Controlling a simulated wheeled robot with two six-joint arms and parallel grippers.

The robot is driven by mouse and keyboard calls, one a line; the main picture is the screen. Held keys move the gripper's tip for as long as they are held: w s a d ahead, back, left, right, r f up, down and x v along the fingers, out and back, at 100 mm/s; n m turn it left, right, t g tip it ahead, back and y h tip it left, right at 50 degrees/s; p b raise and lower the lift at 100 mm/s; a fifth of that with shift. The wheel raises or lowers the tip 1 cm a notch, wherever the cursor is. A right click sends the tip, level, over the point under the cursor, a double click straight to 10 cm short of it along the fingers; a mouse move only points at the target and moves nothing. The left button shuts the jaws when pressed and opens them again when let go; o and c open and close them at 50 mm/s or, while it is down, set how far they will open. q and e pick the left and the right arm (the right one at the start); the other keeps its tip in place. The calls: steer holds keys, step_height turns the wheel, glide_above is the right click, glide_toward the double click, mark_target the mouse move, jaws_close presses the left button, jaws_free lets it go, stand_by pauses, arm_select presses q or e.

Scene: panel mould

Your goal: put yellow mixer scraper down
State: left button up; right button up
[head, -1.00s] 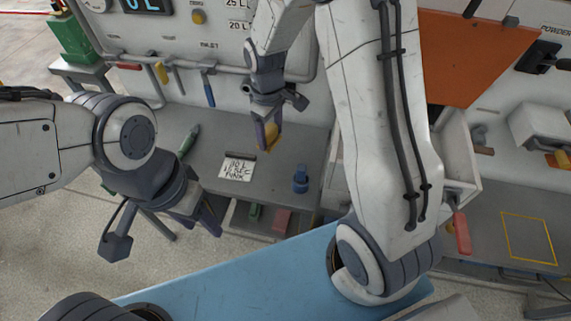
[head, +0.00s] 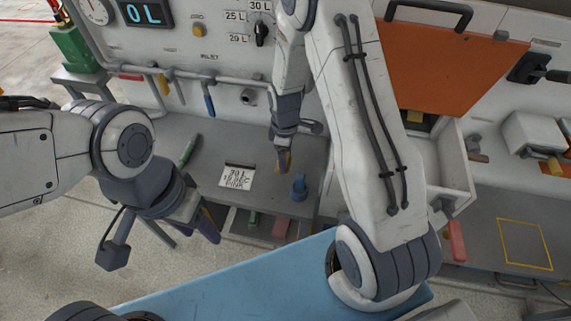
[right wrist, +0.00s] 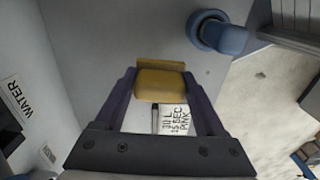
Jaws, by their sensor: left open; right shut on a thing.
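My right gripper (head: 284,160) is shut on the yellow mixer scraper (right wrist: 160,84), which sits between the two fingers in the right wrist view. In the head view only a small yellow-brown part of the scraper (head: 284,163) shows between the fingertips. It is over the right part of the grey bench (head: 205,190), near a blue bottle-like object (head: 299,186). I cannot tell if the scraper touches the bench. My left gripper (head: 209,226) is open and empty, in front of the bench at the left.
A handwritten card (head: 237,176) lies on the bench; it also shows in the right wrist view (right wrist: 174,119). A green tool (head: 189,150) lies at the bench's left. A yellow outlined square (head: 525,244) marks another surface at the right. A rail with hanging tools (head: 190,76) runs behind.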

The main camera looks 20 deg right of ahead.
step_height(320, 180, down, 4)
steer(key=shift+p, duration=0.4)
steer(key=shift+f, duration=0.25)
